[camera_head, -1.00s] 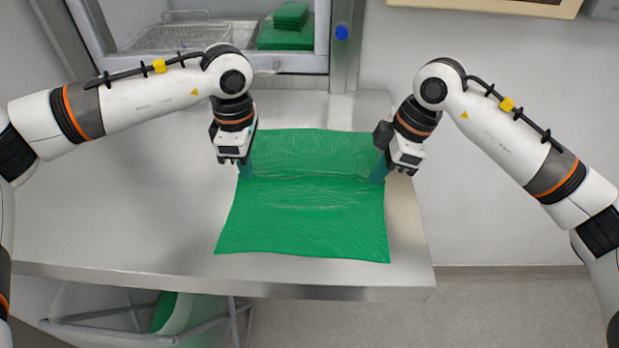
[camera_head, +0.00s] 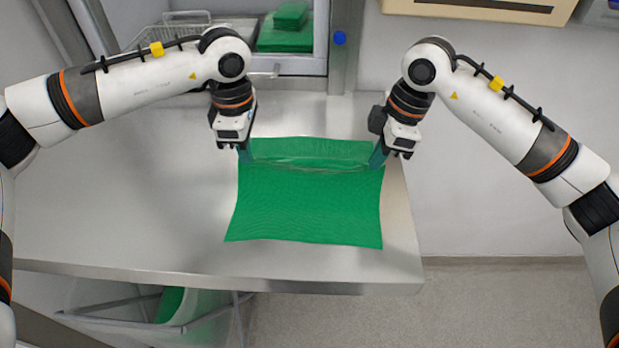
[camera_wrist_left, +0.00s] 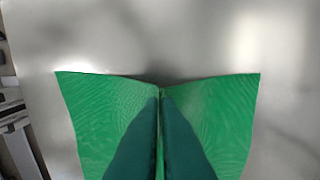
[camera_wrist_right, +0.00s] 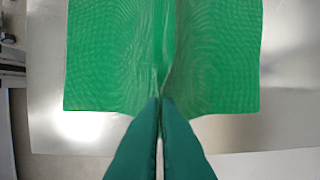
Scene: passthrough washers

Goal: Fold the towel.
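The green towel (camera_head: 308,205) lies spread on the steel table, with a raised ridge running across it between my grippers. Its far part (camera_head: 310,148) lies beyond the ridge. My left gripper (camera_head: 244,158) is shut on the towel's left edge; the left wrist view shows the cloth (camera_wrist_left: 90,110) pinched between the teal fingers (camera_wrist_left: 160,100). My right gripper (camera_head: 377,160) is shut on the towel's right edge; the right wrist view shows the cloth (camera_wrist_right: 105,60) gathered at the closed fingertips (camera_wrist_right: 160,105).
The steel table (camera_head: 130,200) has wide free room on the left and a narrow strip on the right. Behind stands an open compartment with folded green towels (camera_head: 285,38) and a wire basket (camera_head: 190,25). Below the front edge is a bin holding green cloth (camera_head: 170,303).

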